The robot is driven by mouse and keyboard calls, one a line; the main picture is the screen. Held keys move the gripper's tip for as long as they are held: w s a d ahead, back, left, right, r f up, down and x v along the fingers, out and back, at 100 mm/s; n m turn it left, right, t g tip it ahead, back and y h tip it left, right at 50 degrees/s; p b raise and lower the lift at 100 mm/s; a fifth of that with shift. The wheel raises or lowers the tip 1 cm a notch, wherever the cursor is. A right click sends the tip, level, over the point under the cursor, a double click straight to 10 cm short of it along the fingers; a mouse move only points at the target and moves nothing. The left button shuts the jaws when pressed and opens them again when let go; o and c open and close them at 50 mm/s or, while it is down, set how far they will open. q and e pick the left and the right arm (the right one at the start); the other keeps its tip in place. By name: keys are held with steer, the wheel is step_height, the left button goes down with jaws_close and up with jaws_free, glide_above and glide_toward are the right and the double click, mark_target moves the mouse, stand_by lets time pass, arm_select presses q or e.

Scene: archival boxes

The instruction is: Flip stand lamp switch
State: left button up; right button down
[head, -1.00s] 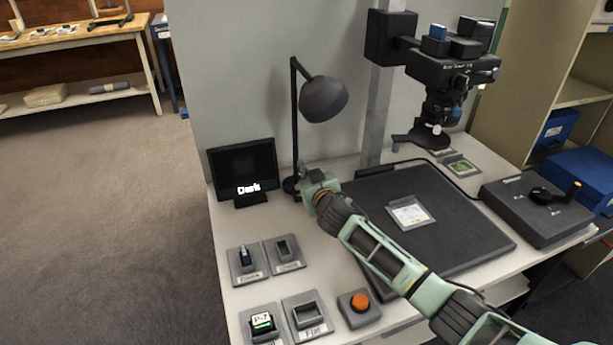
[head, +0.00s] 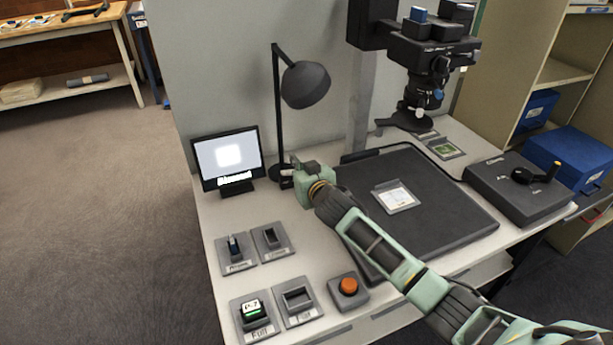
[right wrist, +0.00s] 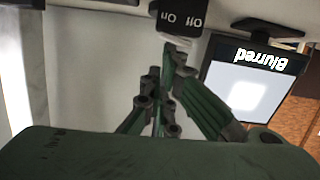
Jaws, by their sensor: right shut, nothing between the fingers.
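The black stand lamp (head: 306,85) stands at the back of the desk, its shade hanging from a tall thin pole. Its base (head: 276,174) is partly hidden by my right gripper (head: 291,176). In the right wrist view, which is upside down, a black switch block (right wrist: 180,17) marked "On" and "Off" is at the top. My right gripper (right wrist: 174,52) is shut and empty, its fingertips right at the block. I cannot tell whether they touch it. My left gripper is not in view.
A small monitor (head: 227,158) left of the lamp shows a white patch and "Blurred". Several switch blocks and an orange button (head: 348,287) are at the front. A dark copy board (head: 440,225) holds a small card (head: 396,196), with a black camera (head: 425,60) above.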

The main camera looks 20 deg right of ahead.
steer(key=v, duration=0.9)
steer(key=shift+s+r, duration=0.15)
steer(key=shift+s, duration=0.05)
steer(key=shift+d, duration=0.1)
